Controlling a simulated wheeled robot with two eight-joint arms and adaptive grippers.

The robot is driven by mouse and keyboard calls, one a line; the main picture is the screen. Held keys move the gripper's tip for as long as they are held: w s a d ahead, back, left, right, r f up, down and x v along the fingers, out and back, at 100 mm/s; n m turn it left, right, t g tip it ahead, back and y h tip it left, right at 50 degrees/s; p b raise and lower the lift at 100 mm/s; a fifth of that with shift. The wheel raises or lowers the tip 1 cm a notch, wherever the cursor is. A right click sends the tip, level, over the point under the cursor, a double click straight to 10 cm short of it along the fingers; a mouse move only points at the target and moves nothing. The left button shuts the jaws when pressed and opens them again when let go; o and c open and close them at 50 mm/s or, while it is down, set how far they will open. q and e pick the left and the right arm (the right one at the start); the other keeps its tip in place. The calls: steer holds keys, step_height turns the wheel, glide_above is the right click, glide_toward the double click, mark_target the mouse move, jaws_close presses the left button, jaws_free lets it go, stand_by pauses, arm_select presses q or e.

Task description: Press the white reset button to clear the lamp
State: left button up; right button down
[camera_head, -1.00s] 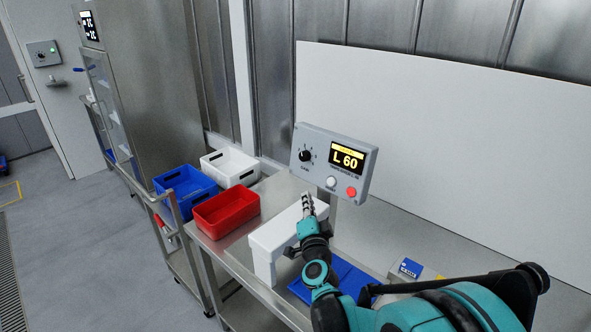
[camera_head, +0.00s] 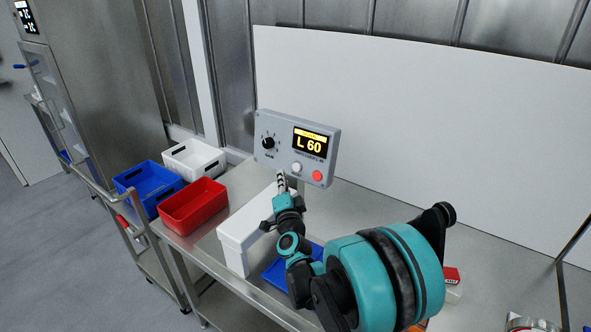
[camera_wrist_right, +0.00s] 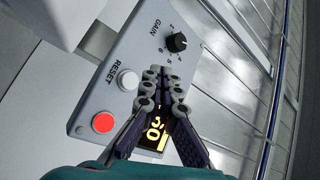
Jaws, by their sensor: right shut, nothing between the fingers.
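The white reset button (camera_head: 296,168) is on the lower face of the grey control box (camera_head: 270,132), left of a round red button or lamp (camera_head: 317,176). In the wrist view the white button (camera_wrist_right: 128,80) lies beside the word RESET, and the red one (camera_wrist_right: 103,122) is below it. The display (camera_head: 310,143) reads L 60 in yellow. My right gripper (camera_head: 281,178) is shut and empty, its tips close to the box's lower edge, left of the white button. In the wrist view the fingertips (camera_wrist_right: 163,78) are to the right of the white button, over part of the display. My left gripper is out of view.
A black GAIN knob (camera_head: 268,143) is on the box's left. Red (camera_head: 192,207), blue (camera_head: 150,187) and white (camera_head: 194,159) bins stand left. A white board (camera_head: 420,130) stands behind.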

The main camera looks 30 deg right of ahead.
steer(key=shift+w+d+f+b, duration=0.15)
steer(key=shift+w+d, duration=0.1)
steer(key=shift+d, duration=0.4)
steer(key=shift+w+d+f+b, duration=0.1)
steer(key=shift+w+d, duration=0.2)
steer(key=shift+d, duration=0.4)
steer(key=shift+w+d+f+b, duration=0.15)
steer(key=shift+w+d, duration=0.1)
steer(key=shift+d, duration=0.4)
steer(key=shift+d, duration=0.1)
steer(key=shift+w+d, duration=0.2)
steer(key=shift+d, duration=0.05)
steer(key=shift+w+d+f, duration=0.1)
steer(key=shift+d, duration=0.3)
stand_by(0.4)
steer(key=shift+a, duration=0.1)
steer(key=shift+s+a, duration=0.3)
steer(key=shift+a, duration=0.35)
steer(key=shift+s+a+r, duration=0.2)
steer(key=shift+s+a, duration=0.1)
steer(key=shift+a, duration=0.45)
steer(key=shift+s+a+r, duration=0.15)
steer(key=shift+s+a, duration=0.2)
steer(key=shift+a, duration=0.45)
steer(key=shift+s+a+r, duration=0.2)
steer(key=shift+s+a, duration=0.1)
steer(key=shift+a, duration=0.45)
